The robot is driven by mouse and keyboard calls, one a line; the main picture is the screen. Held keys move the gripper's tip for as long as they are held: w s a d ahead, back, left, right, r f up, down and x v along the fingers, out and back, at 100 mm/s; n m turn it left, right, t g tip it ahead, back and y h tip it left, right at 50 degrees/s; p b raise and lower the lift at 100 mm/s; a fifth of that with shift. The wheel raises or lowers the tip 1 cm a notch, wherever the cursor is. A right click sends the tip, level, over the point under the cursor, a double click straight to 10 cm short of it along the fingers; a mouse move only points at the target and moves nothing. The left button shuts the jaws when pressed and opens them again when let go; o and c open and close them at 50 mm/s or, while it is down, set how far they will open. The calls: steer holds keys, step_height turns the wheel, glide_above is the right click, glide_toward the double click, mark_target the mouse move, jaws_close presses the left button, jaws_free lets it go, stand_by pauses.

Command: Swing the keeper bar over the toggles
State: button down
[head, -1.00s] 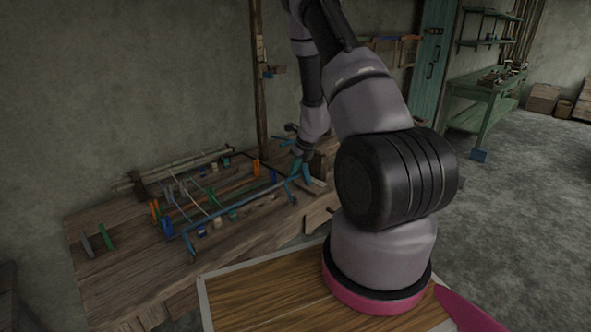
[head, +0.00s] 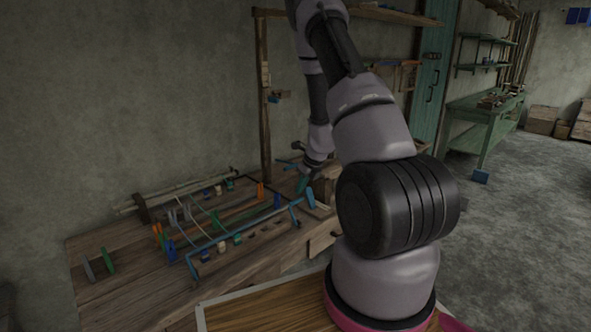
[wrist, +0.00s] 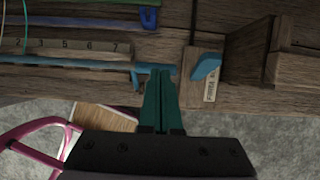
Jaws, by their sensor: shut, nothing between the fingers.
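The long blue bar (head: 235,229), which looks like the keeper bar, runs along the front of the loom bed (head: 125,295). Its right end has a bent arm (head: 294,214). Small blue, green and pale pieces, probably the toggles (head: 221,246), stand along it; I cannot tell whether the bar covers any. My gripper (head: 303,185) is at the bar's right end. In the wrist view, my gripper (wrist: 162,72) has its green fingers shut and empty, overlapping the end of a blue bar (wrist: 75,61); contact is unclear.
A blue lever (wrist: 206,67) beside a small label (wrist: 210,91) sits right of the fingers. A numbered strip (wrist: 65,46) lies behind the bar. A wooden post (head: 264,130) rises behind the loom. A green bench (head: 487,115) stands at the far right.

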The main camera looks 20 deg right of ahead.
step_height(320, 180, up, 10)
steer(key=w, duration=0.1)
steer(key=shift+w+a+r, duration=0.2)
steer(key=shift+a+r, duration=0.05)
stand_by(0.4)
steer(key=s+a+r+n+y, duration=0.1)
steer(key=s+a+r+n, duration=0.25)
steer(key=r, duration=0.35)
steer(key=s+a+r+n+t+y, duration=0.1)
steer(key=s+a+r+n, duration=0.2)
steer(key=r+n, duration=0.25)
steer(key=s+a+r+n, duration=0.3)
steer(key=a+r, duration=0.1)
steer(key=r, duration=0.4)
steer(key=s+a+r+n, duration=0.1)
steer(key=s+r+n, duration=0.2)
steer(key=s+n, duration=0.2)
steer(key=s+a+r+n+t+h, duration=0.1)
steer(key=s+r+n, duration=0.2)
steer(key=s+n, duration=0.2)
steer(key=s+a+r+n, duration=0.1)
steer(key=s+r+n, duration=0.2)
steer(key=s, duration=0.7)
steer(key=shift+a+n, duration=0.25)
steer(key=shift+n, duration=0.95)
